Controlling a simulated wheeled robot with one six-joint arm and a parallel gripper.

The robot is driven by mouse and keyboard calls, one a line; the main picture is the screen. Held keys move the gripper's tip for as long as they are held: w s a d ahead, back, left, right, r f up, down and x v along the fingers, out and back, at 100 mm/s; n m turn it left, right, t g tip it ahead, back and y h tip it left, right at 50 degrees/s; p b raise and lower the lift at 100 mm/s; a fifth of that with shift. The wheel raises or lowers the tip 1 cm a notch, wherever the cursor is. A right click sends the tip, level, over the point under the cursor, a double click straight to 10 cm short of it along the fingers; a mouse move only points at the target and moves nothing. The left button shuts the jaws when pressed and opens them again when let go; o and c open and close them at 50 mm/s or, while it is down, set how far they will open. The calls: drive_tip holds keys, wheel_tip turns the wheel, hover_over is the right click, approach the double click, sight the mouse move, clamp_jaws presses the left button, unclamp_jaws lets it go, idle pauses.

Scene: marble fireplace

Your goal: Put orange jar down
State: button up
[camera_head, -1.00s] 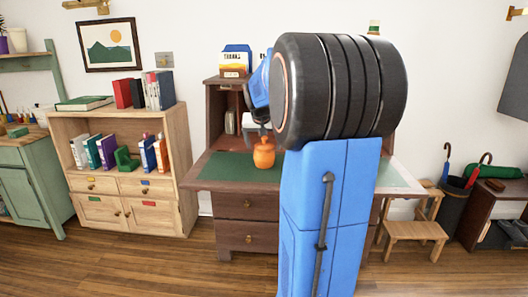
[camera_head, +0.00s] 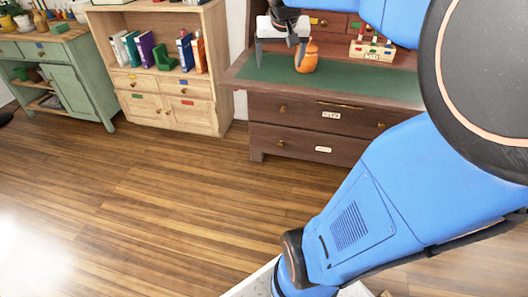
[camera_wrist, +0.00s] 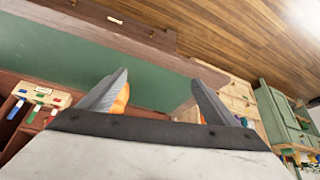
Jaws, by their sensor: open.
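The orange jar (camera_head: 308,58) stands upright on the green desk top (camera_head: 350,76) of the dark wooden desk. My gripper (camera_head: 279,62) is open and empty, low over the desk and just left of the jar in the head view. One finger overlaps the jar's left edge there; I cannot tell whether they touch. In the wrist view my gripper's fingers (camera_wrist: 160,78) are spread over the green surface. The orange jar (camera_wrist: 123,101) shows only as a sliver behind the left finger.
A small wooden rack with coloured pieces (camera_head: 372,50) stands on the desk, right of the jar. A light wooden bookcase (camera_head: 165,70) and a green cabinet (camera_head: 70,75) stand to the left. The wooden floor (camera_head: 150,190) in front is clear.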

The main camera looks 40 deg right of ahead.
drive_tip(key=s+a+f+n+y, duration=0.1)
drive_tip(key=s+a+f+n, duration=0.2)
drive_tip(key=s+a+f, duration=0.3)
drive_tip(key=s+a+f+n+y, duration=0.2)
drive_tip(key=s+a+f, duration=0.4)
drive_tip(key=s+a, duration=0.8)
drive_tip(key=shift+a+f+n, duration=0.15)
drive_tip(key=shift+f+n, duration=0.25)
drive_tip(key=shift+n, duration=0.4)
drive_tip(key=o, duration=0.4)
